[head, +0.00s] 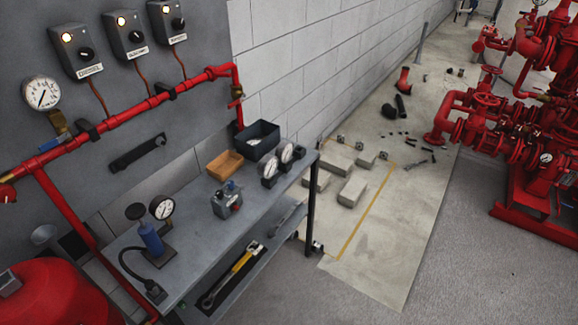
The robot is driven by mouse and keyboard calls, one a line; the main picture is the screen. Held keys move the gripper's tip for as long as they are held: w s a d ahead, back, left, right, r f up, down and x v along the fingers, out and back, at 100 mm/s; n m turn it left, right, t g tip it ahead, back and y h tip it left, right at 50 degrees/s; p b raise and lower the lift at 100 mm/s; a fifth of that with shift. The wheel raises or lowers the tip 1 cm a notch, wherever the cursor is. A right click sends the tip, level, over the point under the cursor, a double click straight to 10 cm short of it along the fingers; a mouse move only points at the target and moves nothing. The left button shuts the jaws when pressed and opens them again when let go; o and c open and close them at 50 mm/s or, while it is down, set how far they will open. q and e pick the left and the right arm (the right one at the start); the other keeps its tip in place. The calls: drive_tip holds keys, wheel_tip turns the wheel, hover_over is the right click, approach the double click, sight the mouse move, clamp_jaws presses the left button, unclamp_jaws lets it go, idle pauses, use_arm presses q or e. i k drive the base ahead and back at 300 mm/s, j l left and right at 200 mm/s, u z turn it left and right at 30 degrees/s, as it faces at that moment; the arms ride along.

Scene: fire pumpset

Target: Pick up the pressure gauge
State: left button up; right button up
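Several round white-faced pressure gauges show in the head view; I cannot tell which one the task means. Two small gauges stand side by side on the grey workbench (205,262), a nearer gauge (270,169) and a farther gauge (287,153). Another gauge (162,207) sits on a blue hand-pump unit (150,238) at the bench's near end. A larger wall gauge (41,93) is mounted above the red pipe at the left. A further gauge (545,158) is on the red pump assembly at the right. Neither of my grippers is in view.
On the bench are a grey device (226,203), an orange-brown tray (225,165) and a dark bin (262,140). A wrench (230,275) lies on the lower shelf. A red pipe (130,112) runs along the wall. Pale blocks (352,191) lie on the floor; the floor front right is clear.

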sight(41, 92)
drive_tip(key=u, duration=1.3)
drive_tip(key=j, duration=0.45)
